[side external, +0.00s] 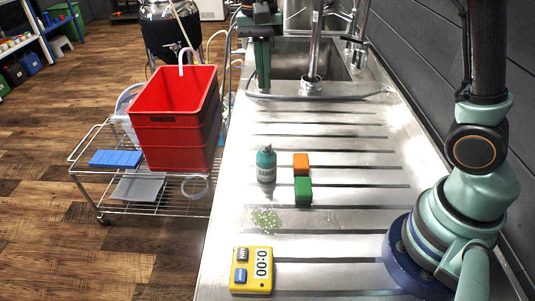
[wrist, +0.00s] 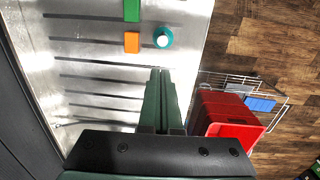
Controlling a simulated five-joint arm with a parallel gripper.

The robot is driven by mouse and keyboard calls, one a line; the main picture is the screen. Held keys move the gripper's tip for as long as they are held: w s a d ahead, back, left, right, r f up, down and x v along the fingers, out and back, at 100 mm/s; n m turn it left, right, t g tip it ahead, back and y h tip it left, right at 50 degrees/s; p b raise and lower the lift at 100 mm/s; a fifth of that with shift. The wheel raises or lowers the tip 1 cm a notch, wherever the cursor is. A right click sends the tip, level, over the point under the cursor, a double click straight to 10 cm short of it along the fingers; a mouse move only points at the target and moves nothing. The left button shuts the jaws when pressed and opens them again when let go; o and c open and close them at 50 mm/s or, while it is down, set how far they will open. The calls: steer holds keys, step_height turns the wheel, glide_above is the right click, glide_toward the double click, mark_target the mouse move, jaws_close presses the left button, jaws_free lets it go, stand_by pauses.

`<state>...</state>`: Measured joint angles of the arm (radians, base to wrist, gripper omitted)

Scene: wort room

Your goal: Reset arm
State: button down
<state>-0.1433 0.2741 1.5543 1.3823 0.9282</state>
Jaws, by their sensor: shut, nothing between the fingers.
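My gripper (side external: 263,86) hangs at the far end of the steel drainboard (side external: 335,215), near the sink, with its fingers pointing down. In the wrist view its dark green fingers (wrist: 160,72) lie together, shut and empty. A teal bottle (side external: 266,166) with a white label stands upright mid-board, apart from my fingers. To its right are an orange block (side external: 301,161) and a green block (side external: 303,190), close to each other. The bottle (wrist: 163,37), orange block (wrist: 132,42) and green block (wrist: 132,10) also show beyond my fingertips in the wrist view.
A yellow timer (side external: 240,276) reading 0:00 and a pale green speckled patch (side external: 264,219) lie nearer on the drainboard. Stacked red crates (side external: 180,140) and a blue slab (side external: 115,158) rest on a wire cart left of the counter. A sink (side external: 290,60) with taps is behind.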

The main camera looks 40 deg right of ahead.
stand_by(0.5)
steer(key=s+d+n+t, duration=0.3)
steer(key=s+n, duration=0.1)
steer(key=s, duration=0.2)
steer(key=s+d+r+n+t, duration=0.1)
steer(key=s+d+n+t, duration=0.2)
steer(key=s+n, duration=0.2)
steer(key=shift+s, duration=0.85)
